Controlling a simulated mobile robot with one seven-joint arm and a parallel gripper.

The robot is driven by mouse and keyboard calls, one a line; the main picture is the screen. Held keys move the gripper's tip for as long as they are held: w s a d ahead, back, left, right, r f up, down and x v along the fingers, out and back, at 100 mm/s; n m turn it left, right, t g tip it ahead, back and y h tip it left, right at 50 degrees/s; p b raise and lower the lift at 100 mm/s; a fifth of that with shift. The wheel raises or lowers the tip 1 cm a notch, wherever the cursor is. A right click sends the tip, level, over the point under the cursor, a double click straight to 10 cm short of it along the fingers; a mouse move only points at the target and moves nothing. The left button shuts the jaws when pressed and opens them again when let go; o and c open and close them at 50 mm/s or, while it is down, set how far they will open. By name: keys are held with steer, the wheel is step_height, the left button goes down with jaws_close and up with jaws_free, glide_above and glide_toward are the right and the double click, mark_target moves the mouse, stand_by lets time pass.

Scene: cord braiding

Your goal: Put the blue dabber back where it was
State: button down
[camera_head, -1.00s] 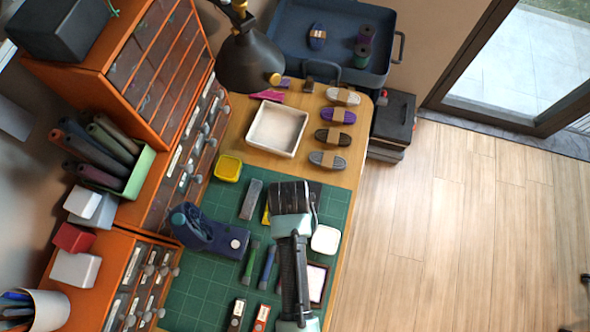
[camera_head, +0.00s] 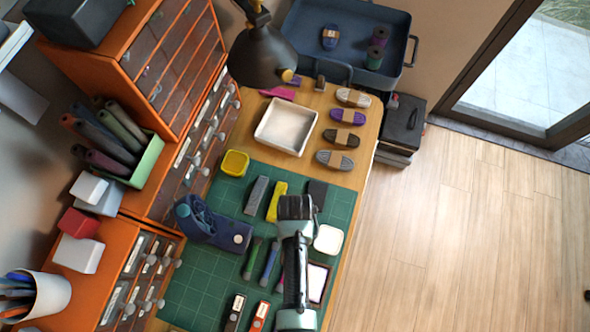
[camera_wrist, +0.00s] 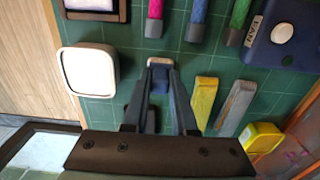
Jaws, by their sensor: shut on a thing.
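In the wrist view my gripper (camera_wrist: 161,84) is shut on a small blue piece with a pale grey end, which I take to be the blue dabber (camera_wrist: 159,78). Only part of it shows between the fingertips. In the head view my gripper (camera_head: 296,208) is above the green cutting mat (camera_head: 205,287), and its wrist hides the fingertips and the held piece. A dark flat block (camera_head: 317,193) lies on the mat beside the gripper. Whether the held piece touches the mat I cannot tell.
A white square dish (camera_wrist: 89,69) lies close beside the gripper. A yellow block (camera_wrist: 204,101) and a grey block (camera_wrist: 235,107) lie on the other side. Pink (camera_wrist: 154,18), blue (camera_wrist: 196,20) and green (camera_wrist: 236,22) sticks lie in a row. A navy tool (camera_head: 212,224) lies left.

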steer(key=c, duration=0.7)
jaws_free()
steer(key=shift+f, duration=0.1)
step_height(320, 180, up, 12)
steer(key=p, duration=0.1)
steer(key=w+r+n+t, duration=0.1)
steer(key=w+r+t, duration=0.7)
steer(key=w+r, duration=0.9)
steer(key=w+r+n+t, duration=0.1)
steer(key=w+r+t, duration=0.3)
steer(key=r, duration=0.8)
steer(key=w+r+t, duration=0.3)
steer(key=r, duration=0.8)
steer(key=s+r+t, duration=0.4)
steer(key=r, duration=0.7)
steer(key=s+r+n+t, duration=0.1)
steer(key=s+r+t, duration=0.3)
steer(key=r, duration=0.7)
steer(key=s+r+t, duration=0.4)
steer(key=s+r, duration=0.2)
steer(key=r, duration=0.5)
steer(key=shift+s+r+n, duration=0.2)
steer(key=shift+r+n, duration=0.05)
steer(key=shift+n, duration=0.05)
